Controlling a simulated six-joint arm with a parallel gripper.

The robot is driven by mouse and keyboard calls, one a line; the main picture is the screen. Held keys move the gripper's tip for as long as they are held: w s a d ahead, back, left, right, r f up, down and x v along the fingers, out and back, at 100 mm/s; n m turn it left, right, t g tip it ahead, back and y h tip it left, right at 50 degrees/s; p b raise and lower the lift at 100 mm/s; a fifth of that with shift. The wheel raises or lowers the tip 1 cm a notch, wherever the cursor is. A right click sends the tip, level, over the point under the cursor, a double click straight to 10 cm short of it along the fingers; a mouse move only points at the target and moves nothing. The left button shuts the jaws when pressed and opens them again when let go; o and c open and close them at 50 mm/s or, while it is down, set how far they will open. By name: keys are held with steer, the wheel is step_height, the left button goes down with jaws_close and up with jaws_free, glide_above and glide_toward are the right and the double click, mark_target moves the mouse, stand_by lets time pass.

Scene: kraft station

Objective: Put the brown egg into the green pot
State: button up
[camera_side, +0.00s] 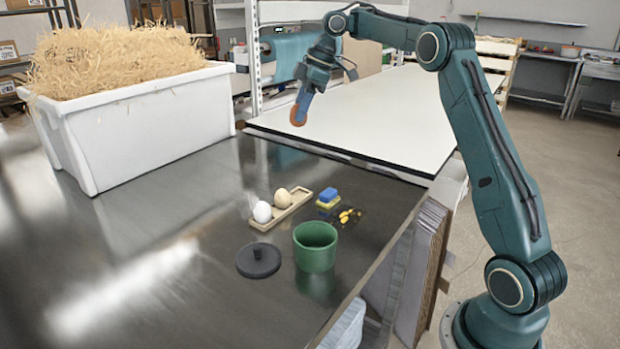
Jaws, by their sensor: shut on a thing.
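My gripper (303,102) is high above the far part of the dark table, pointing down. It is shut on the brown egg (298,116), whose orange-brown side shows at the fingertips. The green pot (316,252) stands upright and uncovered near the table's right front edge. It is well below and nearer the camera than my gripper. Its inner wall shows, but its bottom is hidden.
A beige tray (280,216) holds a white egg (262,212) and a cream egg (282,198). A dark lid (258,261) lies left of the pot. A blue-yellow block (328,197) and small yellow pieces (349,215) lie behind it. A white straw-filled bin (150,125) stands left.

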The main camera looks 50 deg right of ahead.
steer(key=shift+a, duration=0.1)
steer(key=shift+s+a+f+n, duration=0.2)
steer(key=shift+a+n, duration=0.1)
steer(key=shift+a, duration=0.25)
steer(key=s+a+f+n+g, duration=0.2)
steer(key=s+a+f+n, duration=0.2)
steer(key=s+a, duration=0.4)
steer(key=s+a+f+n+g+y, duration=0.1)
steer(key=s+a+f+n+g, duration=0.1)
steer(key=s+a+f+n, duration=0.2)
steer(key=s+a+n, duration=0.3)
steer(key=s, duration=0.1)
steer(key=shift+a+f, duration=0.25)
steer(key=shift+a, duration=0.1)
steer(key=shift+f, duration=0.25)
steer(key=shift+f, duration=2.9)
